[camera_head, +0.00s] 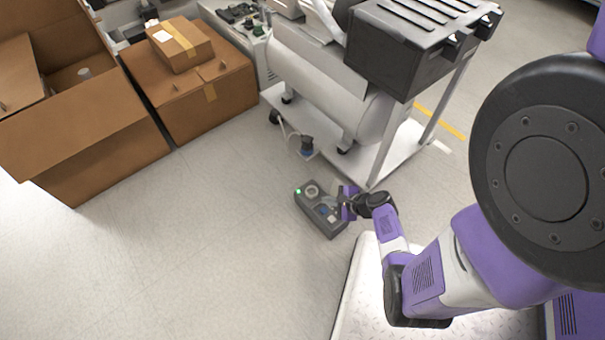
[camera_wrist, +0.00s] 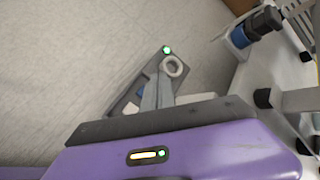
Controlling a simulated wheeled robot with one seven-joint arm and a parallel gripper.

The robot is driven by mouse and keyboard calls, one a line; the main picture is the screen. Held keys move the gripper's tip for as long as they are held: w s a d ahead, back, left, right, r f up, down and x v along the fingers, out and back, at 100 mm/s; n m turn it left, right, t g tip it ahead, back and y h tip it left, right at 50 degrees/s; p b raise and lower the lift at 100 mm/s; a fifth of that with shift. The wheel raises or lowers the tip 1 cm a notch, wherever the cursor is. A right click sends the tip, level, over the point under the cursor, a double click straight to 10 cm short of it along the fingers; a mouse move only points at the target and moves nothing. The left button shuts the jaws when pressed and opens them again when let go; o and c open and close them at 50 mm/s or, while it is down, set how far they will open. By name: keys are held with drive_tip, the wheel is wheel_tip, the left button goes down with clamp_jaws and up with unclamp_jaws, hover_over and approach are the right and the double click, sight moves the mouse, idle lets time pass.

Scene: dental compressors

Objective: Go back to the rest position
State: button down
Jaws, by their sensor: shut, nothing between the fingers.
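My gripper (camera_head: 346,203) is at the end of my purple and white arm, low in the middle of the head view. It is shut, with nothing between its fingers. In the wrist view the closed fingers (camera_wrist: 158,92) point at a dark grey control box (camera_wrist: 131,96).
A wheeled compressor cart with a white tank (camera_head: 318,84) and a black top unit (camera_head: 412,45) stands just behind the box. Cardboard boxes (camera_head: 205,88) stand at the back left, with a large open carton (camera_head: 95,150). The floor at the front left is clear.

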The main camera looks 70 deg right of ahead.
drive_tip(key=s+a+n+g, duration=0.1)
drive_tip(key=s+a+n, duration=0.2)
drive_tip(key=a+n, duration=0.4)
drive_tip(key=s+a+r+n+t+h, duration=0.1)
drive_tip(key=s+a+r+n, duration=0.1)
drive_tip(key=a+r+n, duration=1.05)
drive_tip(key=a+r+n+t+y, duration=0.15)
drive_tip(key=a+r+n, duration=0.25)
drive_tip(key=r, duration=0.6)
drive_tip(key=a+r+n+t+y, duration=0.1)
drive_tip(key=a+r+n+t, duration=0.25)
drive_tip(key=r, duration=0.75)
drive_tip(key=a+r+n+t+y, duration=0.15)
drive_tip(key=a+r+n, duration=0.3)
drive_tip(key=r, duration=0.55)
wheel_tip(320, 180, up, 28)
drive_tip(key=p, duration=2.8)
drive_tip(key=shift+w+f+p, duration=0.25)
drive_tip(key=shift+w+p, duration=0.05)
drive_tip(key=shift+p, duration=0.1)
drive_tip(key=shift+s+m, duration=0.1)
drive_tip(key=shift+m, duration=0.15)
